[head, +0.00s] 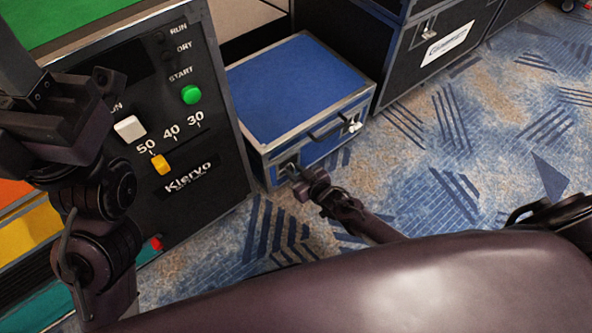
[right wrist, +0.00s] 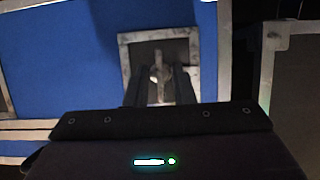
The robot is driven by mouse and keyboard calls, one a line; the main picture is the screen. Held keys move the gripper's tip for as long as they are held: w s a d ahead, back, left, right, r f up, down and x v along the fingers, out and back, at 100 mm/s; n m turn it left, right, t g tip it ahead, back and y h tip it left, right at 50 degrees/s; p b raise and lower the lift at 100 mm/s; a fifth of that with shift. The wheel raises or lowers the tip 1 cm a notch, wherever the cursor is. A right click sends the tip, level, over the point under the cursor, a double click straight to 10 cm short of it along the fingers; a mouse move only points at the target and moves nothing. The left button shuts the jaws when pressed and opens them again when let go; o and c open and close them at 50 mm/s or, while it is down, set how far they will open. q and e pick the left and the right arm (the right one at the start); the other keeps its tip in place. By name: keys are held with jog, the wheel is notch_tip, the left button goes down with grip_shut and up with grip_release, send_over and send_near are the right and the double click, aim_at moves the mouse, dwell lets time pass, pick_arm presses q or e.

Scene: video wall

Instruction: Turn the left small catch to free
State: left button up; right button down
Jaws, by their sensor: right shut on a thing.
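The blue case (head: 300,88) with metal edges stands on the carpet. Its left small catch (head: 289,167) is on the front face, low at the left corner. In the right wrist view the catch (right wrist: 158,72) is a small upright metal tab in a square metal-framed recess. My right gripper (head: 300,178) reaches the catch from the front and is shut on it, one dark finger on each side. The right small catch (head: 353,126) is at the other end of the front. My left gripper (head: 50,115) is before the control panel; its fingers cannot be made out.
A dark control panel (head: 185,130) with a green button, white switch and yellow slider stands left of the case. A black handle (head: 328,128) sits between the catches. A dark case (head: 425,55) stands behind right. Patterned carpet (head: 480,150) is clear at right.

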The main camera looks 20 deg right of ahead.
dwell(0.5)
jog(key=c, duration=1.6)
grip_release()
jog(key=p+v, duration=0.4)
jog(key=v, duration=0.3)
jog(key=shift+s+d+r, duration=0.1)
jog(key=shift+s+r, duration=0.1)
jog(key=shift+s, duration=0.1)
